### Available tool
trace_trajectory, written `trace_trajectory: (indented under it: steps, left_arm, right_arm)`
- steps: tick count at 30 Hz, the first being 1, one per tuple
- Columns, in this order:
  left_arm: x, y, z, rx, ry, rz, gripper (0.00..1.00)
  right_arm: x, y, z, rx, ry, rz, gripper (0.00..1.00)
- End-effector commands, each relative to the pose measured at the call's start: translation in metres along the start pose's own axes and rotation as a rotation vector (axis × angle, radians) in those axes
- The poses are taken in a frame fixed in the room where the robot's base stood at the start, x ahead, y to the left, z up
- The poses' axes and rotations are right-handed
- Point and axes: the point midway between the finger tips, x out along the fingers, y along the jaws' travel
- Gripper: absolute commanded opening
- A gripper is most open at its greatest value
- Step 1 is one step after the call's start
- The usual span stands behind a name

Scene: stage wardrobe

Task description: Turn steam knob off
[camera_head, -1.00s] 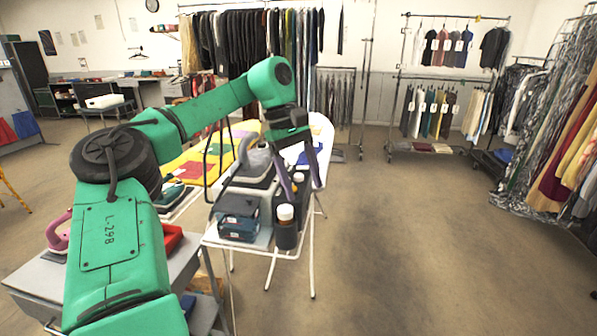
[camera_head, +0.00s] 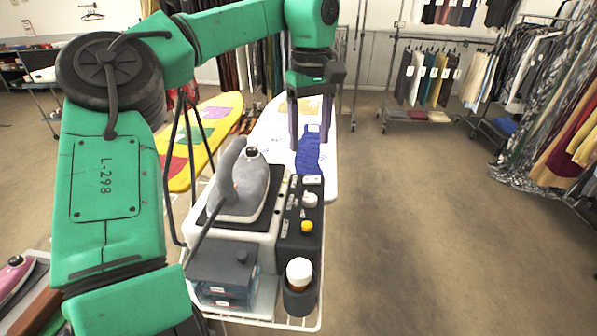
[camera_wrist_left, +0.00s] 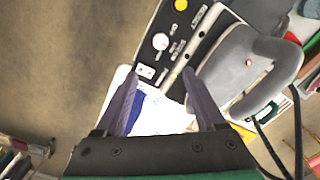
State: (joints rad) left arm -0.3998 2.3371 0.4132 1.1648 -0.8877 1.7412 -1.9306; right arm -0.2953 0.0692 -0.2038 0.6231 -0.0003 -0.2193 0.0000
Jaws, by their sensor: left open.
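The steam station has a black control panel (camera_head: 291,251) on its right side. A white round knob (camera_head: 309,199), a yellow knob (camera_head: 307,226) and a white rocker switch (camera_head: 312,180) sit on it. My left gripper (camera_head: 310,144) is open and empty, pointing down above the panel's far end. It shows also in the wrist view (camera_wrist_left: 160,75). My right gripper is out of view.
A grey iron (camera_head: 243,188) rests on the station beside the panel. A white-capped bottle (camera_head: 299,272) stands in a holder at the panel's near end. A white ironing board (camera_head: 270,135) with blue cloth lies behind. The floor to the right is clear.

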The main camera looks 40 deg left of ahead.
Motion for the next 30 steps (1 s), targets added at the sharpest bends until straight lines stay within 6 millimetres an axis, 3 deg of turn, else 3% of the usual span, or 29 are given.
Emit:
trace_trajectory:
  steps: [5,12,18,23,29,30]
  left_arm:
    - [0.021,-0.001,0.0,0.001,-0.002,-0.002,0.72]
    - [0.083,-0.001,0.001,0.001,-0.005,-0.003,0.72]
    - [0.128,-0.001,0.001,0.001,-0.003,-0.002,0.72]
    - [0.144,-0.001,0.001,0.001,-0.002,-0.001,0.72]
    - [0.145,0.0,0.001,0.0,-0.001,0.001,0.72]
    - [0.145,0.0,0.0,0.0,-0.001,0.001,0.68]
  right_arm:
    - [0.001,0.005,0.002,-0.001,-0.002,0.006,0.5]
    - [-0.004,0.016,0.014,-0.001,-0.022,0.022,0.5]
    - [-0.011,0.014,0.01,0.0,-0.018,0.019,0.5]
    - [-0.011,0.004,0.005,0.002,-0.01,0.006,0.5]
    - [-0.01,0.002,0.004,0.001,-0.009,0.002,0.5]
    - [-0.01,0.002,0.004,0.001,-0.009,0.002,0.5]
